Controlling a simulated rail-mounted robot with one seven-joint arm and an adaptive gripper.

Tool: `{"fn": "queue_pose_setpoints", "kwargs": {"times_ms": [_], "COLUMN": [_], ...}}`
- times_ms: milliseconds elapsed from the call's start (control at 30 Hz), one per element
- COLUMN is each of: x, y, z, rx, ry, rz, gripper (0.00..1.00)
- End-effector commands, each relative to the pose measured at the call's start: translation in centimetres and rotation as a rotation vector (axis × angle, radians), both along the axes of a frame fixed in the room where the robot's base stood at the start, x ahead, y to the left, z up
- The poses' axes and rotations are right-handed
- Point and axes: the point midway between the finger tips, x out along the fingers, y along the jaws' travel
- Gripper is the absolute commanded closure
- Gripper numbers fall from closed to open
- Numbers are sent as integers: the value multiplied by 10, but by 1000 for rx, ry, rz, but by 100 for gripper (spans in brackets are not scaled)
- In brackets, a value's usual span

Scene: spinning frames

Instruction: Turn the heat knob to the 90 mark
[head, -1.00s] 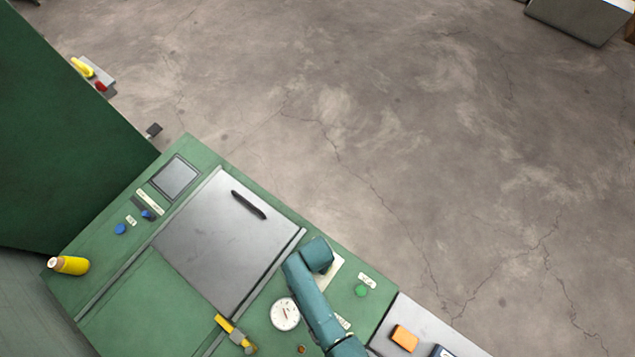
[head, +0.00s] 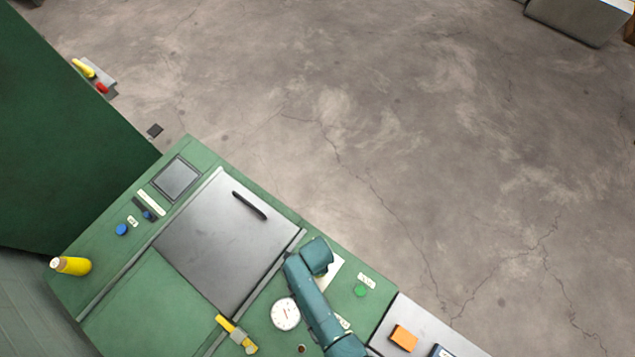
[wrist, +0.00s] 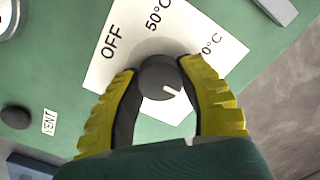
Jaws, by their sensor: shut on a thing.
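The heat knob (wrist: 158,80) is a dark round knob in the wrist view, on a white dial plate (wrist: 185,25). The plate reads OFF, 50°C and, at the right, a mark of which only "0°C" shows; its front is hidden by a finger. My gripper (wrist: 163,84) is shut on the knob, with one yellow ribbed finger on each side. The knob's short white pointer line aims right and slightly down in the wrist view, below the partly hidden mark. In the head view a part of the white plate (head: 334,271) shows beside my arm, which hides the knob and gripper.
A green button (head: 361,291) is on the right. A dark VENT knob (wrist: 15,117) shows at the wrist view's left. An orange block (head: 403,338) sits on the grey side surface.

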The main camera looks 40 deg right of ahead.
Motion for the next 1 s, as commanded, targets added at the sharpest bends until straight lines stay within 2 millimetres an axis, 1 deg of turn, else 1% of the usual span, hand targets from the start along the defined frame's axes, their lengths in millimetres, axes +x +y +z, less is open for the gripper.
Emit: {"fn": "queue_pose_setpoints", "kwargs": {"times_ms": [33,567,600,733,767,1000], "x": [-3,-3,-3,-2,-2,-1], "y": [1,1,1,0,0,0], "z": [-3,-3,-3,-2,-2,-1], "rx": [2,2,2,1,1,0], "ry": [4,4,4,3,3,1], "rz": [-12,-40,-40,-40,-39,-38], "gripper": [97,97,59,34,29,29]}}
